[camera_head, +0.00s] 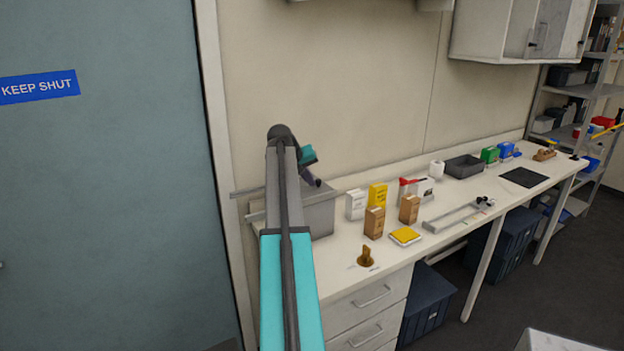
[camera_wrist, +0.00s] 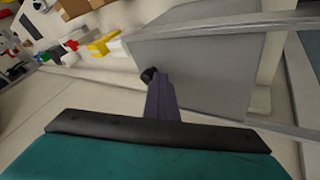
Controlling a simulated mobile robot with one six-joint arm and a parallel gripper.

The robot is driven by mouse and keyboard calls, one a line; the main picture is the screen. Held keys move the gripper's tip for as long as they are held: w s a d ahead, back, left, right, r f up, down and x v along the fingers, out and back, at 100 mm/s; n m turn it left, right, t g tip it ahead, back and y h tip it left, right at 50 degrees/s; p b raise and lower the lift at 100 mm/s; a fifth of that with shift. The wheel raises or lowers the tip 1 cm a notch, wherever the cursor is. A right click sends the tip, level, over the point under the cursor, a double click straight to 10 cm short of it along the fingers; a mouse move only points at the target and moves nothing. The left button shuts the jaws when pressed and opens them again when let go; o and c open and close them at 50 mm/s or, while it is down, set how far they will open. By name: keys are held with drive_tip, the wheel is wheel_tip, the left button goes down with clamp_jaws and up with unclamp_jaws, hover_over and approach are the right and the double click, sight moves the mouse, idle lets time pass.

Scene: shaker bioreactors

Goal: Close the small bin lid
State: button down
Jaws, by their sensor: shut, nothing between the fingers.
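A grey box (camera_head: 319,216), which I take to be the small bin, stands at the left end of the bench. My arm hides much of it. Thin grey bars jut out left of my arm at its height. In the wrist view its flat grey side (camera_wrist: 215,75) fills the upper right, with a pale bar along its top. I cannot tell which part is the lid, or how far it is open. My gripper (camera_head: 314,182) is shut and empty at the box's upper part; its dark tip (camera_wrist: 149,75) overlaps the box's edge. Contact is unclear.
White, yellow and brown cartons (camera_head: 378,195) stand right of the box. A yellow pad (camera_head: 405,236) and a small brown object (camera_head: 366,257) lie nearer the front. A wall cabinet (camera_head: 515,30) hangs above right. A blue-grey door (camera_head: 100,200) is at the left.

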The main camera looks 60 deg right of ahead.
sight(304, 188)
drive_tip(key=shift+s+d+r, duration=0.15)
drive_tip(key=shift+s+d, duration=0.15)
drive_tip(key=shift+d, duration=0.05)
drive_tip(key=shift+w+a, duration=0.5)
drive_tip(key=shift+w, duration=0.15)
drive_tip(key=w+a, duration=0.2)
drive_tip(key=shift+w+a, duration=0.25)
drive_tip(key=shift+a, duration=0.15)
drive_tip(key=s+b+v, duration=0.1)
drive_tip(key=b+v, duration=0.1)
drive_tip(key=v, duration=0.7)
drive_tip(key=shift+w+r, duration=0.3)
drive_tip(key=shift+w, duration=0.1)
